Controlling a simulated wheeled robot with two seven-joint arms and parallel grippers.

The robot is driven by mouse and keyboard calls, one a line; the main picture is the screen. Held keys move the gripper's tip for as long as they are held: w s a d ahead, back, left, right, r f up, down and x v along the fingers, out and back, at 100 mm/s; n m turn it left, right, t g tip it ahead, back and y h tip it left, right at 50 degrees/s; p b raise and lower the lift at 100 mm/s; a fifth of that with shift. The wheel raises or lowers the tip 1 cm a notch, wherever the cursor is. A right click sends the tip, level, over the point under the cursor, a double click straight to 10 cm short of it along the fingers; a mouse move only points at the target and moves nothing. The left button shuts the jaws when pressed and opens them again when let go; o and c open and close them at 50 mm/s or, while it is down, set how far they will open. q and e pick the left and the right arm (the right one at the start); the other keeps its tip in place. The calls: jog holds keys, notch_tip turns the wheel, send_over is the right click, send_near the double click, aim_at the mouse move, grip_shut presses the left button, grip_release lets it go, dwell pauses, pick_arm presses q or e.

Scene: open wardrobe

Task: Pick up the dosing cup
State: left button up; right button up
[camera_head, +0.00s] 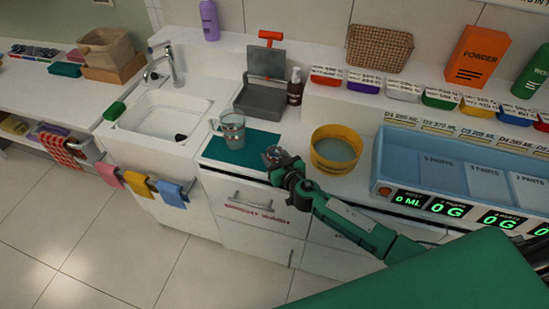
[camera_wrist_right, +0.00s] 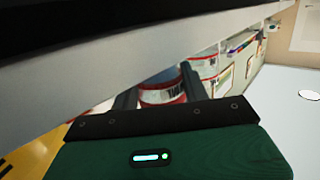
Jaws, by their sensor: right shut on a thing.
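My right gripper (camera_head: 277,160) is at the front edge of the counter, by the right end of the teal mat (camera_head: 235,152). It is shut on a small clear cup with a red band, which I take to be the dosing cup (camera_head: 272,152). In the right wrist view the cup (camera_wrist_right: 162,93) sits between the two dark fingers, partly hidden by the gripper body. In the head view the cup is small and mostly covered by the gripper. I cannot tell whether it touches the counter. My left gripper is not in view.
A clear jug (camera_head: 231,130) stands on the mat to the left. A yellow round tub (camera_head: 335,148) stands close on the right, before a blue compartment tray (camera_head: 455,175). A grey bin (camera_head: 262,100) and dark bottle (camera_head: 295,87) are behind. The sink (camera_head: 160,118) is at left.

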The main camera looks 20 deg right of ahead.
jog(key=shift+r, duration=0.15)
jog(key=shift+r, duration=0.55)
notch_tip(320, 180, up, 19)
jog(key=shift+f, duration=0.15)
dwell(0.8)
jog(key=s+d+f+p, duration=0.1)
jog(key=d+f, duration=0.1)
jog(key=d, duration=0.3)
jog(key=s+d+f+p, duration=0.1)
jog(key=d+f, duration=0.2)
jog(key=d, duration=0.2)
jog(key=s+d+f+p, duration=0.1)
jog(key=d+f, duration=0.1)
jog(key=d, duration=0.3)
jog(key=shift+s+d+f+p, duration=0.15)
jog(key=shift+s+d+p, duration=0.1)
jog(key=shift+d+p, duration=0.1)
